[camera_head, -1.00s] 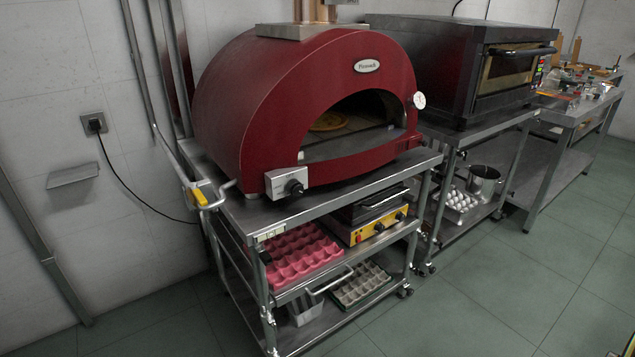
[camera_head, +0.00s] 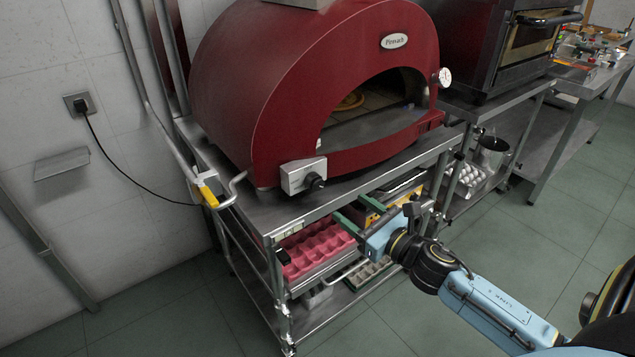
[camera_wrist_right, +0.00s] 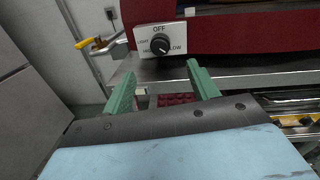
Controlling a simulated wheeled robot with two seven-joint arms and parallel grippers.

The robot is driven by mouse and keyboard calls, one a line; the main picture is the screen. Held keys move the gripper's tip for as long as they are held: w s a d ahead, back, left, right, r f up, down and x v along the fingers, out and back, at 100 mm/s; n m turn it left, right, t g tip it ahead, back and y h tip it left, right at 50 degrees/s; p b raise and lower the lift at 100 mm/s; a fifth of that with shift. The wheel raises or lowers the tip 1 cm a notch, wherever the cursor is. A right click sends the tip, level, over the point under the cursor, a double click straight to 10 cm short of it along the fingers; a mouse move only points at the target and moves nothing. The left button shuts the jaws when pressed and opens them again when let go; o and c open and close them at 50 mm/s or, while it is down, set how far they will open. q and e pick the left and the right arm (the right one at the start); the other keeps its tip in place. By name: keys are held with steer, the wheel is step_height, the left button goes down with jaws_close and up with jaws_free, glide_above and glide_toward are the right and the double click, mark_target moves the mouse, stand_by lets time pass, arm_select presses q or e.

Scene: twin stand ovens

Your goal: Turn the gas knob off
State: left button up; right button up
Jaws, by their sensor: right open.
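The gas knob (camera_head: 314,182) is a black dial on a silver box at the lower front of the red oven (camera_head: 260,90). In the right wrist view the knob (camera_wrist_right: 160,44) sits on a plate marked OFF at the top and LOW at the right; its pointer's exact direction is hard to tell. My right gripper (camera_head: 347,223) has green fingers spread apart and empty. It is in front of and below the knob, apart from it. In the right wrist view its fingertips (camera_wrist_right: 157,75) show below the plate, one to each side. My left gripper is not in view.
The oven stands on a steel trolley (camera_head: 262,222) with pink egg trays (camera_head: 315,245) on the shelf below. A yellow-handled valve (camera_head: 208,196) is on a pipe at the left. A dark oven (camera_head: 470,45) stands at the right. The floor in front is clear.

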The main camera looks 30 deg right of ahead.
mark_target(320, 186)
steer(key=w, duration=0.4)
steer(key=w+a, duration=0.1)
steer(key=w, duration=0.7)
steer(key=shift+a, duration=0.35)
steer(key=shift+s, duration=0.1)
steer(key=c, duration=1)
